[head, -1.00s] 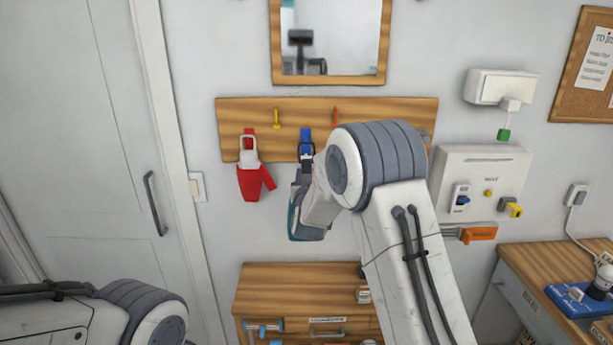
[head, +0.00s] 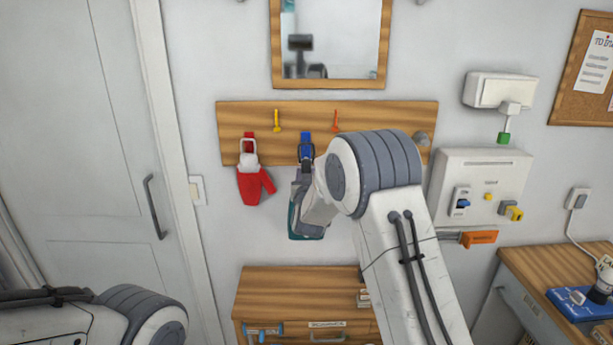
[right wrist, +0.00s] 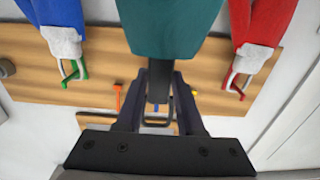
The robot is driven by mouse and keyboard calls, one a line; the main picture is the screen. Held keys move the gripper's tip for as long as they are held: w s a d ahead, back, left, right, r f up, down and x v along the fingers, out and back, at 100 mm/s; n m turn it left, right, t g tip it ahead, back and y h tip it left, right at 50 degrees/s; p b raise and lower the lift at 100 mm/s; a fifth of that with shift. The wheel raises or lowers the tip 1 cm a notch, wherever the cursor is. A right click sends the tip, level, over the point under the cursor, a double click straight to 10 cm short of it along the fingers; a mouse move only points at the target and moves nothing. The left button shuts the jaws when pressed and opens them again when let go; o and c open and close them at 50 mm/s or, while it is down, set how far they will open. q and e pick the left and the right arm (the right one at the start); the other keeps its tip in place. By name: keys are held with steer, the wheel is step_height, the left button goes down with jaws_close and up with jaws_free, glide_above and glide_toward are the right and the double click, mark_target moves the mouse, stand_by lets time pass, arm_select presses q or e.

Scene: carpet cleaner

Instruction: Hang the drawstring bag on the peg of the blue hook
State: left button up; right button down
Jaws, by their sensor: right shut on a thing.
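The drawstring bag is the teal bag (head: 305,227), with a dark strap and loop at its top. My right gripper (head: 305,173) is shut on the strap, just below the blue hook (head: 306,138) on the wooden rail. The bag hangs below the gripper, partly hidden by it. The dark loop overlaps the lower part of the blue hook in the head view. In the right wrist view, the teal bag (right wrist: 170,28) is at the top. I cannot tell whether the loop is around the peg. My left gripper is out of view.
The wooden rail (head: 380,115) also carries yellow (head: 277,120) and orange (head: 336,120) hooks. A red bag (head: 253,187) hangs to the left. A blue bag (right wrist: 62,20) hangs on a green hook in the wrist view. A mirror is above and a wooden cabinet (head: 290,280) below.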

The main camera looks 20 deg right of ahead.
steer(key=shift+x, duration=1.65)
steer(key=shift+d+r+b, duration=0.1)
steer(key=shift+b, duration=0.2)
steer(key=shift+x, duration=0.8)
steer(key=shift+w+f+b, duration=0.1)
steer(key=shift+f+b, duration=0.65)
steer(key=shift+b, duration=0.1)
steer(key=shift+f+b, duration=0.2)
steer(key=shift+b, duration=0.1)
steer(key=c, duration=0.9)
jaws_free()
steer(key=shift+o, duration=0.2)
steer(key=shift+f, duration=0.1)
steer(key=shift+o, duration=0.5)
